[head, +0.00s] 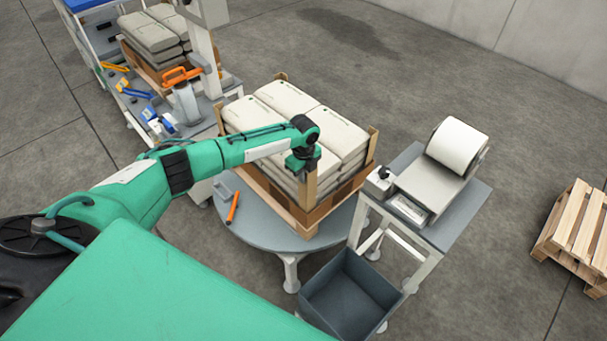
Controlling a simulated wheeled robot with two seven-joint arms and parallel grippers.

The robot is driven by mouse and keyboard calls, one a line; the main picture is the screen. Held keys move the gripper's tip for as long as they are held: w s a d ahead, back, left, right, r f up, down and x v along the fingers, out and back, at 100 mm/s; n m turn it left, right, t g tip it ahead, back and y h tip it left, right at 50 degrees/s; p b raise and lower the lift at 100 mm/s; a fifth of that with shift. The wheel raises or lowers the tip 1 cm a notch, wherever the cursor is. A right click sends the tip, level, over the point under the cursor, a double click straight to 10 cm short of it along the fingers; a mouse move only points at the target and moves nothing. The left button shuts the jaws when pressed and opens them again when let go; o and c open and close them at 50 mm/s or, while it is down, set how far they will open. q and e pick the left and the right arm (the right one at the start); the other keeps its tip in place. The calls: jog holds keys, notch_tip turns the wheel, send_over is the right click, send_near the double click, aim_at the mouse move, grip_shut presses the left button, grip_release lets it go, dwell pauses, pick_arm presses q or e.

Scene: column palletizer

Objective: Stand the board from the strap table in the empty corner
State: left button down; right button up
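A tan board (308,195) stands upright at the near corner of the sack stack, on the round table. My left gripper (301,164) is right at the top of this board, with its fingers pointing down. The fingers are small and partly hidden by the wrist, so I cannot tell whether they are shut on it. Similar boards stand at the right corner (373,144), the left corner (220,116) and the back corner (281,77). The strap table (205,103) at the upper left holds tools, and I see no loose board on it. My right gripper is out of view.
White sacks (337,128) fill the stack on the round grey table (252,226), where an orange-handled tool (233,207) lies. A label stand with a white roll (457,146) and a grey bin (350,295) are close on the right. A wooden pallet (577,226) lies far right.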

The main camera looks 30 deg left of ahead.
pick_arm(q)
jog(key=shift+f+b, duration=0.8)
jog(key=shift+f, duration=0.5)
jog(key=c, duration=1.6)
grip_release()
jog(key=shift+o, duration=0.2)
notch_tip(320, 180, up, 14)
jog(key=shift+f+b, duration=0.1)
jog(key=shift+b, duration=1.05)
